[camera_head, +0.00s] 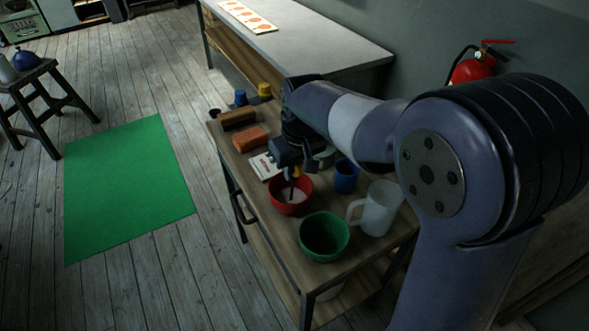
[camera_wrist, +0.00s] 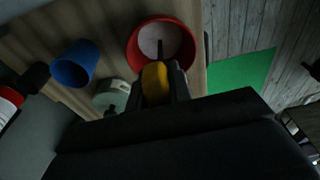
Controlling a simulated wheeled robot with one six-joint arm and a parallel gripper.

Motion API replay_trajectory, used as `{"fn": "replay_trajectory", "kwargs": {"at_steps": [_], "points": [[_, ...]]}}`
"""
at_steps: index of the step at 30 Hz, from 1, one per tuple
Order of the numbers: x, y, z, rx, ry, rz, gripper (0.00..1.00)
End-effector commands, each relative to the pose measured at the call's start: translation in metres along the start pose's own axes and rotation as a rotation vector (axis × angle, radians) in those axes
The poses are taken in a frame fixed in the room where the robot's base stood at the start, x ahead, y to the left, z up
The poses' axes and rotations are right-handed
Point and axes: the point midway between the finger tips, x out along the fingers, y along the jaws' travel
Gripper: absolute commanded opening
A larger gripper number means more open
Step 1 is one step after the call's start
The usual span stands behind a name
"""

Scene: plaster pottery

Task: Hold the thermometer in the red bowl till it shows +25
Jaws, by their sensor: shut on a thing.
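The red bowl (camera_head: 291,204) stands on the wooden table, with pale contents inside. In the wrist view the red bowl (camera_wrist: 134,52) is just beyond my fingers. My gripper (camera_head: 293,177) is above the bowl, pointing down, and it is shut on the thermometer. The thermometer's yellow body (camera_wrist: 155,84) sits between the two dark fingers, and its thin dark stem (camera_wrist: 161,48) points down into the bowl. I cannot tell how deep the tip reaches into the contents. No reading can be made out in either view.
A green bowl (camera_head: 324,237) stands close in front of the red bowl. A blue cup (camera_head: 346,176) and a white jug (camera_head: 378,208) stand to the right. A sponge-like orange block (camera_head: 250,138) and a white card (camera_head: 264,167) lie behind. A green mat (camera_head: 128,188) covers floor at left.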

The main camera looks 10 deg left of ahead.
Motion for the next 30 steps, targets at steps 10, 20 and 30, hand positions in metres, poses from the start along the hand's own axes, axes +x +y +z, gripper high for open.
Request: {"fn": "replay_trajectory", "kwargs": {"at_steps": [10, 20, 30], "points": [[-0.026, 0.000, -0.004, 0.000, 0.001, 0.000, 0.00], [-0.052, 0.000, -0.008, 0.000, 0.001, 0.000, 0.00], [-0.079, 0.000, -0.012, 0.000, 0.001, 0.000, 0.00]]}}
